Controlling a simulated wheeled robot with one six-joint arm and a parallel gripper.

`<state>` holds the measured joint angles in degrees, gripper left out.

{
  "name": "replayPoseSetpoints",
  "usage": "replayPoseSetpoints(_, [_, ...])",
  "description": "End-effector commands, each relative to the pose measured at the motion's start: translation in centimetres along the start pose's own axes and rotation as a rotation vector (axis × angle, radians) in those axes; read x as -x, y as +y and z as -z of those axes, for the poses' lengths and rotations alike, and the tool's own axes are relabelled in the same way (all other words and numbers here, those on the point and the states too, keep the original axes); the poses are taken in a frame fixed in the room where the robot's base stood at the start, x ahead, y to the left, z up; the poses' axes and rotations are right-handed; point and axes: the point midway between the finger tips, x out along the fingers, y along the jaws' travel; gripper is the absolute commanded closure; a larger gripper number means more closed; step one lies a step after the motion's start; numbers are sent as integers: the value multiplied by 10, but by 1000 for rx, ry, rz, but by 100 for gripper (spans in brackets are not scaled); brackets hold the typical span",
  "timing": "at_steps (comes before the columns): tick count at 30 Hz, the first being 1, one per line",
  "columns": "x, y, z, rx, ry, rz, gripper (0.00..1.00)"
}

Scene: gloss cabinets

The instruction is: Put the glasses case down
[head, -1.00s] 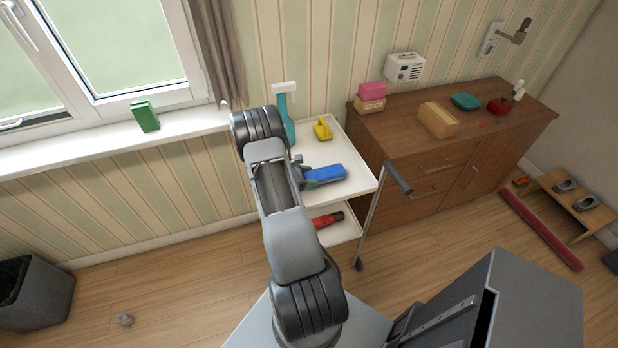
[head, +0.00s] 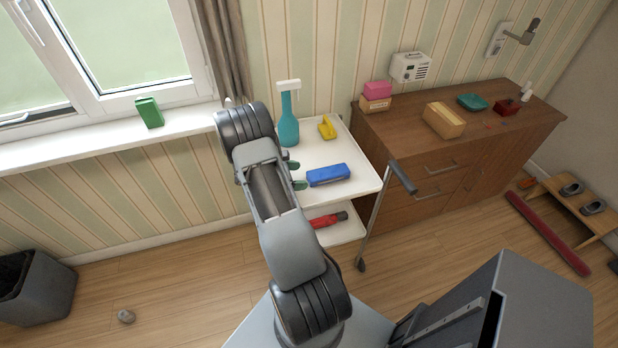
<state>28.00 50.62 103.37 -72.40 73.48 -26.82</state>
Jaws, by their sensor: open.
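The blue glasses case (head: 328,175) lies flat on the white top shelf of the trolley (head: 352,148), near its front edge. My gripper (head: 295,174) is open and empty just left of the case, with a small gap between the green-tipped fingers and the case. My arm hides the rest of the gripper and the left part of the trolley.
A teal spray bottle (head: 288,118) and a yellow object (head: 326,128) stand behind the case on the same shelf. A red object (head: 328,219) lies on the shelf below. The trolley's dark handle (head: 402,177) rises at the right, beside the wooden cabinet (head: 430,152).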

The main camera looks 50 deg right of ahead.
Motion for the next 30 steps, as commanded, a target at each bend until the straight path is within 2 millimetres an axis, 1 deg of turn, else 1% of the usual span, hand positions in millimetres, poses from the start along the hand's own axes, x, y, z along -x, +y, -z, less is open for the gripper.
replayPoseSetpoints(1, [10,1,2,0,0,-4,13])
replayPoseSetpoints(6, [37,0,1,0,0,-3,13])
replayPoseSetpoints(9, [49,1,1,0,1,-3,13])
replayPoseSetpoints(12, [56,0,0,0,0,0,13])
replayPoseSetpoints(17, [61,0,0,1,0,0,13])
replayPoseSetpoints(30, [61,0,0,1,0,0,13])
